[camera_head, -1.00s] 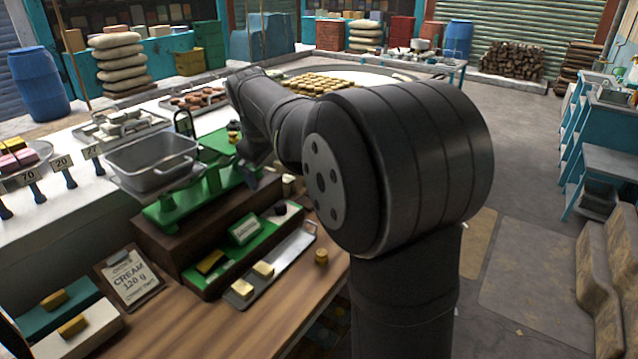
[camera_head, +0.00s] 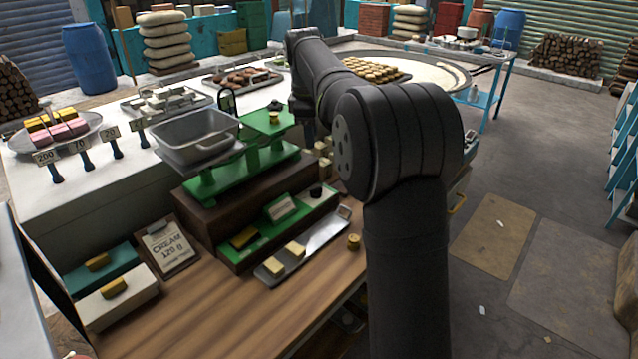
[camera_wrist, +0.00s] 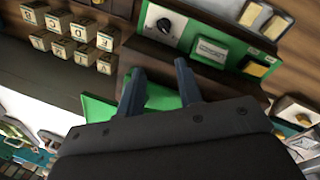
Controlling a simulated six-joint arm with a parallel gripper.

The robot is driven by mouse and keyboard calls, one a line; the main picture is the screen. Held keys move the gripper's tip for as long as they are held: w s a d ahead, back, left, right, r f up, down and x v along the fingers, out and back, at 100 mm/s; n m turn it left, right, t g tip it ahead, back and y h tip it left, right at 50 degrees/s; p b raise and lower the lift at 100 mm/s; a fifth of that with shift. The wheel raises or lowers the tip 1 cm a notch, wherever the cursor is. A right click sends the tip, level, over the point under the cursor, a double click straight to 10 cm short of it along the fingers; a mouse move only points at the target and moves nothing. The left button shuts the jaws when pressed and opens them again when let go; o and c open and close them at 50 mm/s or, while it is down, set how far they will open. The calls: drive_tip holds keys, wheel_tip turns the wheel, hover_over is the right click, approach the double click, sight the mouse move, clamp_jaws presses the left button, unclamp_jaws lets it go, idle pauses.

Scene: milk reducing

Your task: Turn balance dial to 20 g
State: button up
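The balance dial is a small black knob (camera_wrist: 164,25) on a pale plate at the end of a green panel, at the top of the wrist view. It also shows as a dark knob (camera_head: 316,191) in the head view; its setting is too small to read. The green balance (camera_head: 245,170) carries a grey metal pan (camera_head: 195,138) on its left and a small brass weight (camera_head: 275,106) on its right platform. My gripper (camera_wrist: 160,80) is open and empty, its two fingers apart, with the dial beyond the fingertips in the wrist view. In the head view it is right of the balance.
Small lettered blocks (camera_wrist: 72,40) stand near the dial. A metal tray (camera_head: 305,252) with yellow pieces lies in front of the green panel, and a brass cylinder (camera_head: 353,241) stands to its right. The wooden front counter is partly clear.

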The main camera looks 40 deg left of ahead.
sight(316, 192)
drive_tip(key=w+f+n, duration=0.1)
drive_tip(key=f, duration=0.4)
drive_tip(key=f+n+g, duration=0.1)
drive_tip(key=f+n, duration=0.1)
drive_tip(key=f, duration=0.4)
drive_tip(key=w+a+f+n, duration=0.1)
drive_tip(key=f+n, duration=0.1)
drive_tip(key=f, duration=0.4)
drive_tip(key=shift+w+f+g+h, duration=0.15)
drive_tip(key=shift+w+g+h, duration=0.15)
drive_tip(key=shift+g+h, duration=0.1)
clamp_jaws()
